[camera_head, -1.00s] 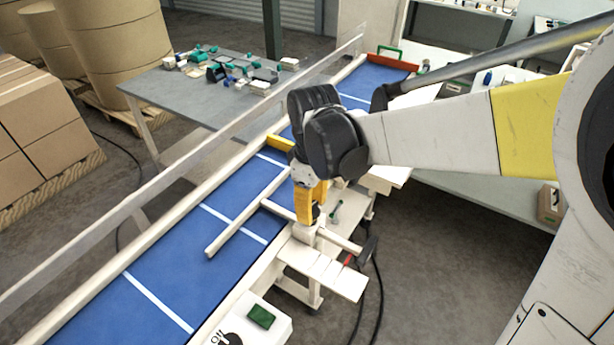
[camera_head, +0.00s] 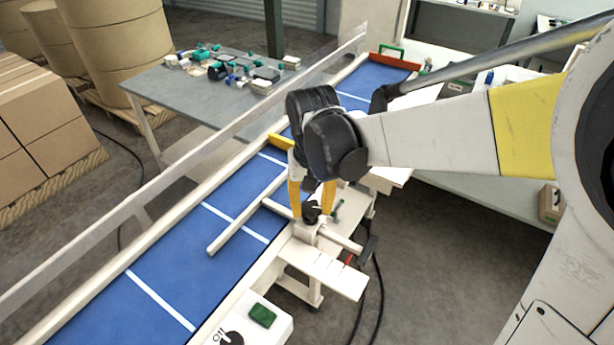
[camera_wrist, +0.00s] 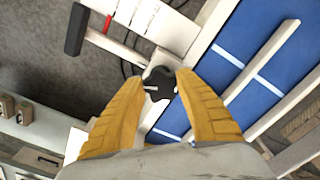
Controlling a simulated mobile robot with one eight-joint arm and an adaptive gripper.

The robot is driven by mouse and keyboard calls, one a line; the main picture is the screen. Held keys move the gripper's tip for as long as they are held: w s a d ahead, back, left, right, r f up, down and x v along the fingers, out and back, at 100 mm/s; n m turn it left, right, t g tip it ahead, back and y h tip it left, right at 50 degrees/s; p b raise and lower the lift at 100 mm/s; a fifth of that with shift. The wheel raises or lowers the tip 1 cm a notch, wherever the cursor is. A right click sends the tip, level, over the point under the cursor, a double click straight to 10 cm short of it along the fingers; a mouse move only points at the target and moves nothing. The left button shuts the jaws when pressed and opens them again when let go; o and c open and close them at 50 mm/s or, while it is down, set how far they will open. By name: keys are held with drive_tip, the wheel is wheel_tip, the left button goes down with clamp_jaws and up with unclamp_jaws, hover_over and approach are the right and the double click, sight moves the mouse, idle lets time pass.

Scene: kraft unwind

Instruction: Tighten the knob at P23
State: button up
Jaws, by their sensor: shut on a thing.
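The black lobed knob (camera_wrist: 159,84) sits on a cream clamp block beside the blue conveyor (camera_wrist: 240,62). It has a pale pointer mark facing left in the wrist view. In the head view the knob (camera_head: 311,211) shows below my gripper (camera_head: 312,205). My gripper (camera_wrist: 160,86) has its two yellow fingers on either side of the knob, shut on it. A label P23 cannot be read in either view. The cream guide rail (camera_head: 232,233) reaches from the clamp over the belt.
A black-handled lever (camera_head: 368,250) stands close to the right of the clamp. A slotted cream plate (camera_head: 330,274) lies in front. A long side rail (camera_head: 180,172) runs behind the belt.

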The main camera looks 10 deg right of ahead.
sight(310, 209)
drive_tip(key=shift+w+a+m, duration=0.1)
drive_tip(key=shift+m, duration=2.2)
drive_tip(key=o, duration=1.2)
drive_tip(key=shift+o, duration=0.2)
wheel_tip(310, 209, up, 12)
